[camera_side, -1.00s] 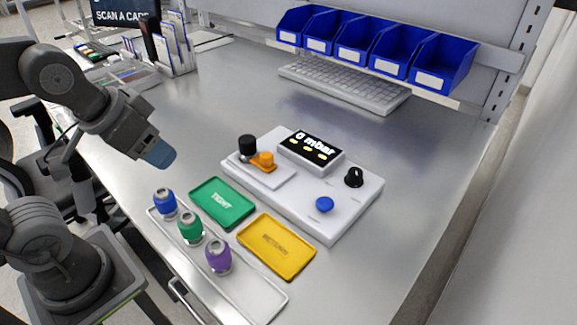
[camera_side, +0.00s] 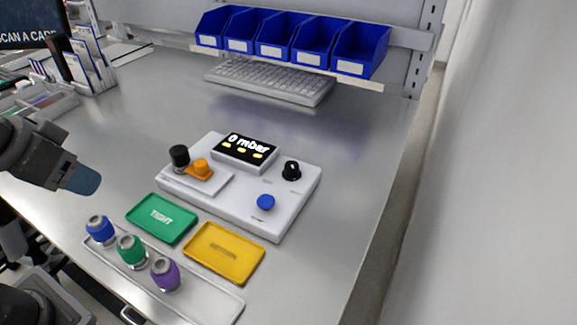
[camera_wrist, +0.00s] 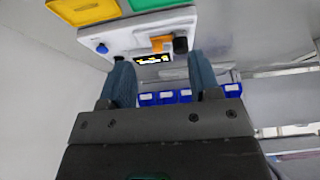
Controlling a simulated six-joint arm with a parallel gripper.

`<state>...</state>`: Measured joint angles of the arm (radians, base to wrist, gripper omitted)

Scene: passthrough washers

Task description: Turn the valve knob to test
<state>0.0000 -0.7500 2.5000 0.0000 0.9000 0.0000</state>
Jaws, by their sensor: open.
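The valve knob (camera_side: 291,170) is a black round knob with a light mark on its top. It sits at the right rear of a white test device (camera_side: 262,223), beside a display (camera_side: 245,152) reading "0 mbar". A blue button (camera_side: 265,202) is in front of the knob. A black cylinder (camera_side: 179,157) and an orange part (camera_side: 201,168) stand on the device's left side. My gripper (camera_side: 88,181) is at the left, above the table and well apart from the device. In the wrist view my gripper (camera_wrist: 160,85) has its two blue fingers apart with nothing between them.
A green TIGHT tray (camera_side: 161,218) and a yellow tray (camera_side: 223,253) lie in front of the device. A long tray (camera_side: 205,302) holds blue, green and purple fittings. A keyboard (camera_side: 270,82) and blue bins (camera_side: 290,40) are behind. The table right of the device is clear.

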